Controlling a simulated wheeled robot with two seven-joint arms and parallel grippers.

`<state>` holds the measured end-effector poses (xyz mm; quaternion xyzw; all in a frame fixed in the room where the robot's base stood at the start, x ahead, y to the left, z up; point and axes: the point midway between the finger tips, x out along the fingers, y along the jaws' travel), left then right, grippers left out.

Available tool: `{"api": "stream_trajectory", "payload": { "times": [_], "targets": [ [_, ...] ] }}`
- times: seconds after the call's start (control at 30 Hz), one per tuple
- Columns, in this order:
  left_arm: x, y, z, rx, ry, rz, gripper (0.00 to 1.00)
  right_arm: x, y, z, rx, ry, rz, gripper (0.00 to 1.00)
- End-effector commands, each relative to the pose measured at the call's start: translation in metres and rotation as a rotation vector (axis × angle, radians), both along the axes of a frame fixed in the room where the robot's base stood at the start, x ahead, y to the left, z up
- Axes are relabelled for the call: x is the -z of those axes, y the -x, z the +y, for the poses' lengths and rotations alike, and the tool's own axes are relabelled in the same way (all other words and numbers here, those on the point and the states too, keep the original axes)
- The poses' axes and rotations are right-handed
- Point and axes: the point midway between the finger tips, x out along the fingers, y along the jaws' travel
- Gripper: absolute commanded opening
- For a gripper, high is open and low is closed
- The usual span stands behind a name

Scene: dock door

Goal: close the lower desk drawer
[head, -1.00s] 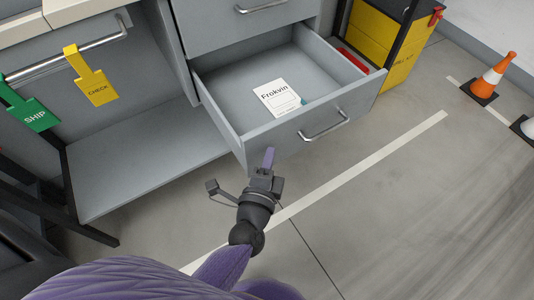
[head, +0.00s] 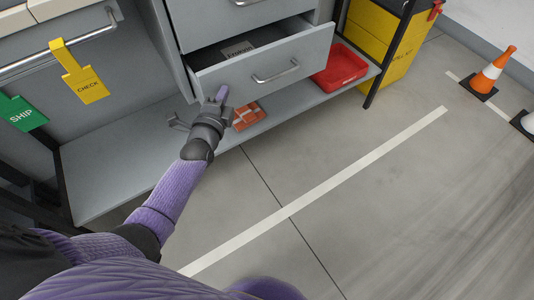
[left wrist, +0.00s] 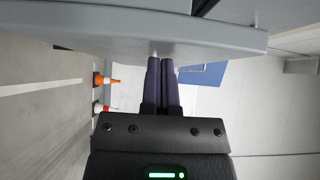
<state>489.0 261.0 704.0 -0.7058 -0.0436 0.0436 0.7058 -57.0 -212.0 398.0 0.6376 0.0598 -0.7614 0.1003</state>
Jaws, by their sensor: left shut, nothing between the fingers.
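The lower desk drawer (head: 297,72) is grey with a silver bar handle (head: 275,74). In the head view it is partly open, with a narrow gap showing its inside. A paper labelled "Frokvin" (head: 238,49) lies in it, partly hidden by the front panel. My left gripper (head: 221,95) is shut and empty, its purple fingertips at the left part of the drawer front. In the left wrist view the fingers (left wrist: 161,62) are together, and their tips meet the edge of the grey drawer panel (left wrist: 130,38). My right gripper is not in view.
A lower shelf under the drawer holds a red tray (head: 341,68) and an orange package (head: 247,115). A yellow bin (head: 392,40) stands right of the desk, and traffic cones (head: 490,72) farther right. Green SHIP (head: 21,114) and yellow CHECK (head: 82,80) tags hang left. The floor in front is clear.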

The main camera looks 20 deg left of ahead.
Motion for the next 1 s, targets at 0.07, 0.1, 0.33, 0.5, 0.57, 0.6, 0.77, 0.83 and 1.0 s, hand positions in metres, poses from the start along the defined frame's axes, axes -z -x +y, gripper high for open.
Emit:
{"api": "stream_trajectory", "payload": {
  "times": [0.07, 0.1, 0.33, 0.5, 0.57, 0.6, 0.77, 0.83, 1.0],
  "targets": [
    [0.005, -0.011, 0.014, -0.001, -0.004, 0.001, 0.0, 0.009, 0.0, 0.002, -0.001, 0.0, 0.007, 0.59],
    [0.005, -0.016, 0.021, -0.001, -0.003, 0.003, 0.0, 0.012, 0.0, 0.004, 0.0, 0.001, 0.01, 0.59],
    [0.004, -0.038, 0.05, -0.001, -0.002, 0.003, 0.0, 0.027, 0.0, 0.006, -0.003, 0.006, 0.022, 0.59],
    [0.003, -0.047, 0.061, 0.0, -0.002, 0.002, 0.0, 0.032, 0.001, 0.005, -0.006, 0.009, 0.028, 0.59],
    [0.002, -0.048, 0.063, 0.0, -0.001, 0.0, 0.0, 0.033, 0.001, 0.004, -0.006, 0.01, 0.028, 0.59],
    [0.0, -0.049, 0.063, 0.0, -0.001, -0.001, 0.0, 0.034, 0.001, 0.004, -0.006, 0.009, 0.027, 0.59],
    [-0.003, -0.049, 0.065, -0.001, -0.002, -0.006, 0.0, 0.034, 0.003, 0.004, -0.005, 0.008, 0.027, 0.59],
    [-0.004, -0.049, 0.065, -0.002, -0.003, -0.007, 0.0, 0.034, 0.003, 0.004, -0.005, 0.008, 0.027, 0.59],
    [-0.006, -0.049, 0.065, -0.003, -0.004, -0.01, 0.0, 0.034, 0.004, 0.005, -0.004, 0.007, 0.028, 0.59]
  ]
}}
